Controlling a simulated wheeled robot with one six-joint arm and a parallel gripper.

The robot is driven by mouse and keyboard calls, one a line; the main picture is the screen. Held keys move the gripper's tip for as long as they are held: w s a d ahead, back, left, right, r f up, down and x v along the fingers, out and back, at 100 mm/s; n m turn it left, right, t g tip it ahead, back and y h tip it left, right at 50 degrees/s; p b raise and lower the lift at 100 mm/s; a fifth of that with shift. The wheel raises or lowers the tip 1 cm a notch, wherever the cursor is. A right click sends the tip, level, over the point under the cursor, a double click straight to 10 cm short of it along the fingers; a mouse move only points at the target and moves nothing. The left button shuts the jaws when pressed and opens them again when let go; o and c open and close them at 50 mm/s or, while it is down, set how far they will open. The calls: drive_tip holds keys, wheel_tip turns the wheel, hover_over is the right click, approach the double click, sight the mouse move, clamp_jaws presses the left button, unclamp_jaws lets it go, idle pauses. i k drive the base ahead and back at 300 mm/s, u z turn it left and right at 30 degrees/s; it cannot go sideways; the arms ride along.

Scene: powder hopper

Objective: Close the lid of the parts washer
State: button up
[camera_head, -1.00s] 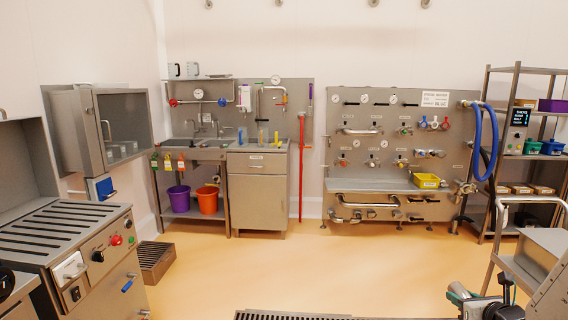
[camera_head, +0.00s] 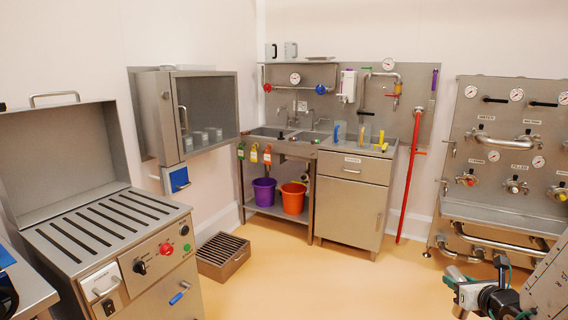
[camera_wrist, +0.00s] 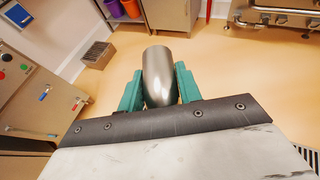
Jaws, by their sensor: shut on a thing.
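The parts washer appears to be the steel cabinet (camera_head: 150,262) at the left in the head view, with a slatted top and red and green buttons on its front. Its lid (camera_head: 62,160) stands raised at the back, with a bar handle (camera_head: 55,97) on its upper edge. The cabinet's front shows at the left of the wrist view (camera_wrist: 28,88). My gripper (camera_wrist: 159,82) has teal fingers shut on a plain metal cylinder (camera_wrist: 159,72). My gripper is well to the right of the washer, apart from it.
A wall cabinet (camera_head: 205,110) with a glass front hangs right of the lid. A slatted step (camera_head: 223,256) stands on the floor by the washer. A sink bench with purple (camera_head: 263,190) and orange (camera_head: 292,198) buckets is behind. The orange floor in the middle is clear.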

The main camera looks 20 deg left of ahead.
sight(56, 159)
drive_tip(key=u, duration=0.8)
drive_tip(key=i, duration=1)
drive_tip(key=u, duration=0.95)
